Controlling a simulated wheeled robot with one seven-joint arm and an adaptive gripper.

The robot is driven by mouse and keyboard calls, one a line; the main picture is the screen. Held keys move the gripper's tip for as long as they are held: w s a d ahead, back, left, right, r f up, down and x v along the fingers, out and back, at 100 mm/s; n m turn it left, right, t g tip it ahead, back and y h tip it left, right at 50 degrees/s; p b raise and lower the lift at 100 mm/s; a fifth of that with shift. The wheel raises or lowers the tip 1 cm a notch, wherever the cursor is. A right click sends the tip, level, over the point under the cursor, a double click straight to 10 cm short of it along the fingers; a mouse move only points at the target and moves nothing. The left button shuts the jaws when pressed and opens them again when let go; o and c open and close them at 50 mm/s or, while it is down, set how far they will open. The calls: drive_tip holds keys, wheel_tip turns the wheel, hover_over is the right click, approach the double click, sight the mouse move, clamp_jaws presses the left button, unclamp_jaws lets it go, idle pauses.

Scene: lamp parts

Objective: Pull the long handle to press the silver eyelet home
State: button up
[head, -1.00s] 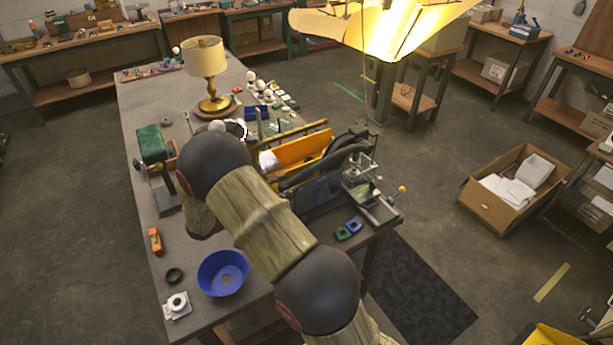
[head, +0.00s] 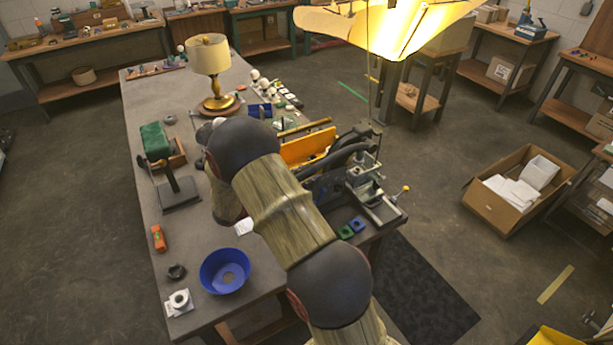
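A small black bench press or stand (head: 180,192) with a slim upright lever is on the left part of the table, in front of a green block. At the right table edge is a grey metal machine (head: 366,183) with a rod ending in a yellow knob (head: 405,189). I cannot tell which of these carries the long handle of the task. I cannot make out the silver eyelet. My own arm crosses the middle of the table and covers part of it. My gripper does not show; the arm hides that area.
On the table (head: 205,247) are a blue bowl (head: 225,270), an orange level (head: 159,238), a dark ring (head: 177,272), a white ring part (head: 180,300) and a lit-side brass lamp (head: 211,70). A cardboard box (head: 515,195) stands on the floor.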

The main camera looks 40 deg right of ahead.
clamp_jaws()
idle(0.8)
